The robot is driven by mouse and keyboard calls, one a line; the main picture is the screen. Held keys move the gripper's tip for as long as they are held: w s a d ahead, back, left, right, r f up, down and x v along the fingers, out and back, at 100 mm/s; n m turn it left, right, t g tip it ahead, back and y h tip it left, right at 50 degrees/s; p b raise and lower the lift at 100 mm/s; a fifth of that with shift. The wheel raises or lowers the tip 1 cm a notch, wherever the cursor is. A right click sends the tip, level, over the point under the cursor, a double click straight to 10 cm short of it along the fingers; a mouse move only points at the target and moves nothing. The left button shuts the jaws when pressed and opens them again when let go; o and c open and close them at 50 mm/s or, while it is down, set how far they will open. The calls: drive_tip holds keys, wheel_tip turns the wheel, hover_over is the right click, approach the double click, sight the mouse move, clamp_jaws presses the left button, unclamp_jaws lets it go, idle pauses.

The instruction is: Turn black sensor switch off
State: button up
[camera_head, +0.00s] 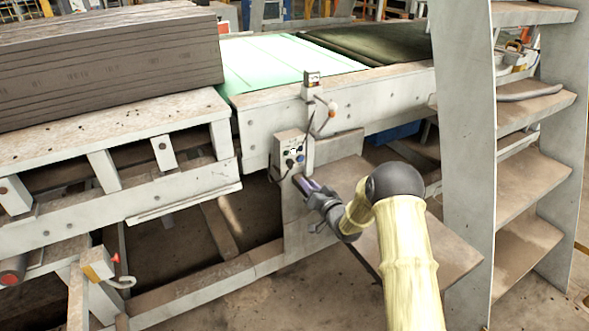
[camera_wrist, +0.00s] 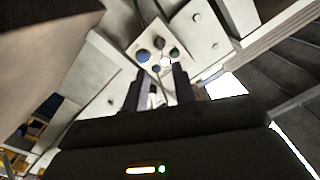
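A small pale control box (camera_head: 291,142) with several coloured knobs is mounted on the side of the machine frame. It also shows at the top of the wrist view (camera_wrist: 141,41), with a blue knob (camera_wrist: 144,55), a green knob (camera_wrist: 174,53) and a white one (camera_wrist: 165,61). A dark knob (camera_wrist: 158,42) and another dark knob (camera_wrist: 155,69) are there too. I cannot tell which is the black sensor switch, or its setting. My gripper (camera_head: 303,180) is just below the box. In the wrist view my gripper (camera_wrist: 159,71) has its fingers apart, pointing at the box, with nothing held between them.
A sensor unit with a cable (camera_head: 312,88) stands above the box. A stack of boards (camera_head: 110,60) lies on the left conveyor. A brown plate (camera_head: 430,215) juts out beside my arm.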

sight(291, 164)
drive_tip(key=x, duration=1)
drive_tip(key=shift+w+a, duration=0.1)
drive_tip(key=shift+w, duration=0.05)
clamp_jaws()
